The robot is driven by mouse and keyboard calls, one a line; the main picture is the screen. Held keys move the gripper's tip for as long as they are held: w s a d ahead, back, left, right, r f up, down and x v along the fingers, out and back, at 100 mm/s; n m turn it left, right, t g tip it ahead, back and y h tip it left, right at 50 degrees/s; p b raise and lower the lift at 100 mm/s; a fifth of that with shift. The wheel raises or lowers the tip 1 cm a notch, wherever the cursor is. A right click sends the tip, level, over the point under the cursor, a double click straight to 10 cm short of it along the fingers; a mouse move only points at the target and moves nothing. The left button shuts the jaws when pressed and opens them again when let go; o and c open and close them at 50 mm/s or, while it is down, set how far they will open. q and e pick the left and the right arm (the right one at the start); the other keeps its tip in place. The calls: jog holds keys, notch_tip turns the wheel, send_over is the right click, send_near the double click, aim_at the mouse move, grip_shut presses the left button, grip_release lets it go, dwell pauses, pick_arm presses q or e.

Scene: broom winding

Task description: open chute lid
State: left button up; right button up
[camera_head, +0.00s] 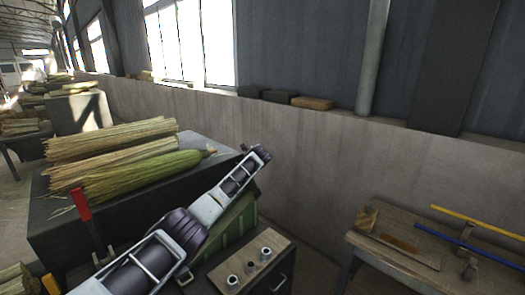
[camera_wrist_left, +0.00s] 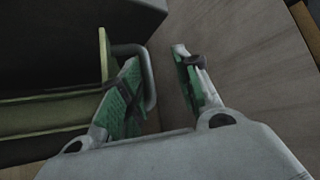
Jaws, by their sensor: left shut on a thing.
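The green chute (camera_head: 236,222) stands behind my left arm in the head view, which hides much of it. In the left wrist view a green panel with a pale raised edge, apparently the chute lid (camera_wrist_left: 50,114), lies at the left. A grey bent handle (camera_wrist_left: 149,75) stands out from it. My left gripper (camera_wrist_left: 160,82) has its green-padded fingers on either side of the handle, with the left finger close against it. It is shut on the handle, though the exact contact is hard to see. My right gripper is in neither view.
Bundles of broom straw (camera_head: 130,165) lie on a dark bench (camera_head: 55,222) at the left. A red lever (camera_head: 81,205) stands before it. A wooden panel with metal fittings (camera_head: 252,262) is beside the chute. A wooden table (camera_head: 375,243) with tools is at the right.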

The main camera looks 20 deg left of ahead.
pick_arm(q)
jog(key=s+d+r, duration=0.3)
jog(key=d+r, duration=0.2)
jog(key=r, duration=0.1)
jog(key=shift+d+r+t, duration=0.25)
jog(key=shift+r+t, duration=0.05)
jog(key=shift+r, duration=0.1)
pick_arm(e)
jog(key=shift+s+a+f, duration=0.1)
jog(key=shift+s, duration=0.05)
pick_arm(q)
jog(key=shift+r, duration=0.1)
